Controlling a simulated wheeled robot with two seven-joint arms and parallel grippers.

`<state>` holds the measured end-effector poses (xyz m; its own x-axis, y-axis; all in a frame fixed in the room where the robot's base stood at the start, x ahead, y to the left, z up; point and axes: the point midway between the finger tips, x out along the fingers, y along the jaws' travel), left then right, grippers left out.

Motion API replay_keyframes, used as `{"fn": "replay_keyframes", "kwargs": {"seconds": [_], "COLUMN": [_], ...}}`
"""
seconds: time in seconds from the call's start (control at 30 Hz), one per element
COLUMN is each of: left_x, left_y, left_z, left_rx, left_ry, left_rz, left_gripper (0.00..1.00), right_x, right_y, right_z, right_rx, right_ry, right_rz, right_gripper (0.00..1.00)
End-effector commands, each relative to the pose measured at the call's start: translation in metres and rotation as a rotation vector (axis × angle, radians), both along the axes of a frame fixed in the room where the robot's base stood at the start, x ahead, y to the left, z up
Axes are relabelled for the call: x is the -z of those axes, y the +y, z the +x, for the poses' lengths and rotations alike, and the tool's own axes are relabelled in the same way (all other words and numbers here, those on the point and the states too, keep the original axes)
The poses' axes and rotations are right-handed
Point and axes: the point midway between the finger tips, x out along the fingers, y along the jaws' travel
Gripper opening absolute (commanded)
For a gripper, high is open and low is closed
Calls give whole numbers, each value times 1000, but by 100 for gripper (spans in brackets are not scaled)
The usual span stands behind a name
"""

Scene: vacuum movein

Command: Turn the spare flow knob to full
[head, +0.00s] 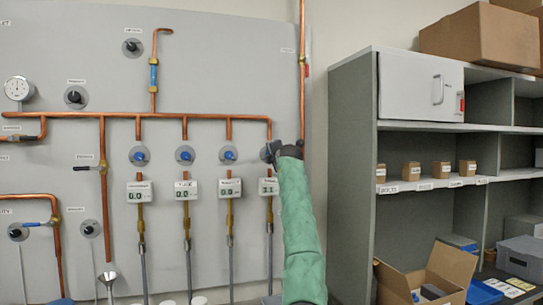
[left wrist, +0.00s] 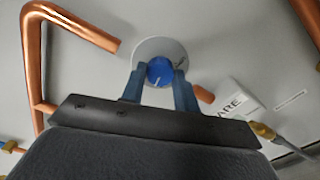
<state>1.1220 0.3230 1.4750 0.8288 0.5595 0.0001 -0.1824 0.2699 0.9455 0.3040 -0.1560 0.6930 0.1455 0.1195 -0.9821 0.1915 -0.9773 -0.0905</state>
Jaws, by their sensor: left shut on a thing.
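The spare flow knob (left wrist: 159,71) is blue with a white pointer mark, on a round grey plate (left wrist: 172,46) on the wall panel. My left gripper (left wrist: 160,86) has its two blue fingers on either side of the knob and is shut on it. In the head view my left gripper (head: 272,151) is at the rightmost knob of the row and hides most of it. The spare display (head: 268,187) below is partly covered by my green-sleeved arm; its reading is not clear. My right gripper is in neither view.
Three similar blue knobs, the nearest of them (head: 229,155), sit to the left, with displays below them. A copper pipe (head: 185,115) runs above the row. Grey shelving (head: 352,180) with boxes stands to the right of my arm.

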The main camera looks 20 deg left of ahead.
Motion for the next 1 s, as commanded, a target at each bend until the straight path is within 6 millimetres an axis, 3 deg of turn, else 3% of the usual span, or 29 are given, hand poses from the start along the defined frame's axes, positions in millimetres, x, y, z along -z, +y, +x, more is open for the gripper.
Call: {"fn": "replay_keyframes", "kwargs": {"seconds": [0.37, 0.63, 1.0], "left_x": [3, 4, 5], "left_y": [-1, 0, 0], "left_z": [1, 1, 1], "left_rx": [0, -1, -1], "left_ry": [-189, -294, -361], "left_rz": [-287, -444, -544], "left_gripper": [8, 8, 8], "right_x": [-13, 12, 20], "right_y": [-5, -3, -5], "right_z": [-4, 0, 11], "right_rx": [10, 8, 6], "right_ry": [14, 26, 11], "right_rz": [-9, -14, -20], "right_gripper": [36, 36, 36]}}
